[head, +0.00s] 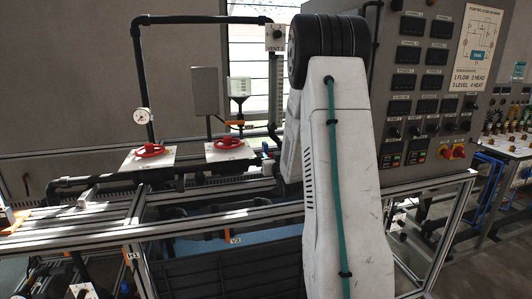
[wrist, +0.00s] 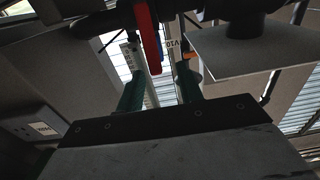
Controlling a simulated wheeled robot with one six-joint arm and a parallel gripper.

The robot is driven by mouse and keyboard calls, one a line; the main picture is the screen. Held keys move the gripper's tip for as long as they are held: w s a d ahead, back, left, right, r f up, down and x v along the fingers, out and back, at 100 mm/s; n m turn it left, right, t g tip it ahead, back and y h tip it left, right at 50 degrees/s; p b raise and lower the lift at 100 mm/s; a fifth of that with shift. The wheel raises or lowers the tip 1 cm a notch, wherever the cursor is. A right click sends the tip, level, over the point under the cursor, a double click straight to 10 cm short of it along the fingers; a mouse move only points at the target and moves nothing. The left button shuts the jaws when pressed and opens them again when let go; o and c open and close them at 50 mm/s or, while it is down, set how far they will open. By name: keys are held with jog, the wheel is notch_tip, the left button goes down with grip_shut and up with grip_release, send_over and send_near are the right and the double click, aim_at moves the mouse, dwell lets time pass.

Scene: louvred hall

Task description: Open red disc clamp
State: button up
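In the wrist view, a narrow red piece (wrist: 147,36), seemingly a disc seen edge-on, hangs from the top edge to between the ends of my fingers. A bit of blue shows beside it. It may be the red disc clamp; its full shape is not visible. My gripper (wrist: 161,70) has two green fingers spread apart, with a gap on either side of the red piece. I cannot tell whether either finger touches it. In the head view my own arm hides the gripper. Two red handwheels, one on the left (head: 149,151) and one on the right (head: 229,143), sit on white plates.
Dark pipes (head: 140,75) and aluminium rails (head: 75,239) surround the work area. A pressure gauge (head: 141,115) stands on the left. A grey control panel (head: 432,95) rises at the right. A flat grey plate (wrist: 255,50) lies close right of my fingers.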

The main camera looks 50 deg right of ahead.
jog(key=x, duration=0.5)
jog(key=shift+d, duration=0.2)
